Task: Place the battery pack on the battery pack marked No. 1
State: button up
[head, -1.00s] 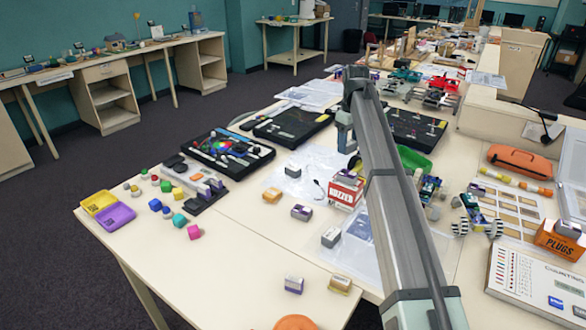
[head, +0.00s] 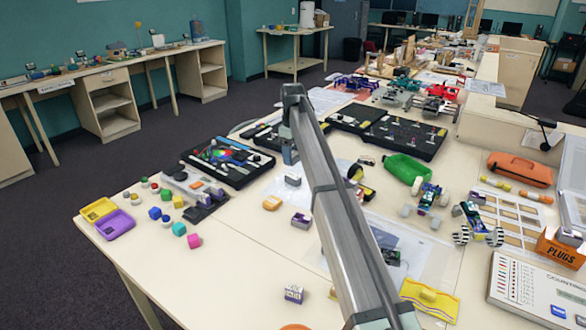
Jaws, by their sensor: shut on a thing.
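Several small box-shaped blocks that look like battery packs lie on the near table. One is grey-topped (head: 293,180), one orange (head: 272,203), one purple and grey (head: 301,220), and another purple-marked one (head: 293,294) is near the front. An orange-brown one (head: 333,293) is partly behind my arm. I cannot read a No. 1 mark on any of them. My arm rises from the bottom, bends at the top and drops behind itself.
Yellow (head: 98,209) and purple (head: 116,224) trays sit at the left edge near small coloured blocks. Black tool trays (head: 215,176) lie behind. A green bottle (head: 405,167), wheeled models, a yellow packet (head: 430,298) and the plugs box (head: 563,246) are right.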

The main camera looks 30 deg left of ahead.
aim_at(293, 176)
jog(key=shift+f, duration=2.65)
jog(key=shift+f, duration=0.1)
jog(key=o, duration=1.1)
notch_tip(293, 176, up, 12)
jog(key=shift+r, duration=0.15)
